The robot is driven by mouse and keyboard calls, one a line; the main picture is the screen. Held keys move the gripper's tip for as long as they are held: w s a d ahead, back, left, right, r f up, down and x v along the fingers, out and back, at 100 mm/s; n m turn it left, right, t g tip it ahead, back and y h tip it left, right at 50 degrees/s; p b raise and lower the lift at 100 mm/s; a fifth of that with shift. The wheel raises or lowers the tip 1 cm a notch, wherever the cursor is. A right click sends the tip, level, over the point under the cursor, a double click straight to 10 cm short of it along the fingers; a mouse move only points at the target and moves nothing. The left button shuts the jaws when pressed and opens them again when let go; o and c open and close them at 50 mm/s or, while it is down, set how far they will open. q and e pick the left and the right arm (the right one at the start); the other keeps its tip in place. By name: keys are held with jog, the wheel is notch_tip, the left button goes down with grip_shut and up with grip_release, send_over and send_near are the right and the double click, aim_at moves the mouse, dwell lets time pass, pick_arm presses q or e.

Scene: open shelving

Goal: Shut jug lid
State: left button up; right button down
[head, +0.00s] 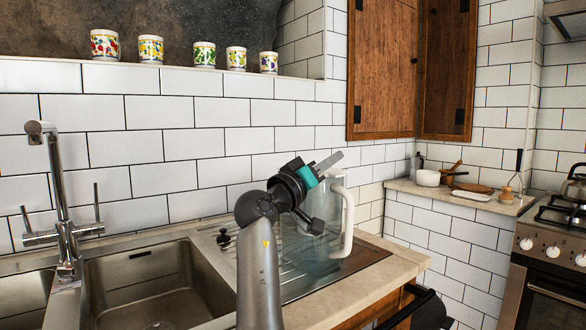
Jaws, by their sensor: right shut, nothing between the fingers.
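A clear glass jug (318,246) with a white handle (347,228) stands upright on the ribbed metal drainboard, right of the sink. The handle is on the jug's right side. My right gripper (336,158) is shut and empty at the height of the jug's top, its fingers pointing up and right. My right arm and gripper body cover the jug's upper left part. I cannot make out the lid or how far open it stands. I cannot tell whether the gripper touches the jug. My left gripper is not in view.
A metal tap (62,205) rises over the sink (150,285) at left. Several patterned cups (151,49) stand on the ledge above. A wooden cupboard (385,65) hangs behind to the right. A white bowl (428,178) sits on the far counter, beside the stove (555,255).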

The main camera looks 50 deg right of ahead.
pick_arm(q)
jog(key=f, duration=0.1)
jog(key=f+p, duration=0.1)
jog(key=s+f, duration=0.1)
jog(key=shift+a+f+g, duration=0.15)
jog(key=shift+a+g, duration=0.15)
pick_arm(e)
jog(key=w+v, duration=0.1)
jog(key=v, duration=0.8)
jog(key=shift+w+a+r, duration=0.25)
jog(key=shift+w+r, duration=0.05)
jog(key=shift+w, duration=0.05)
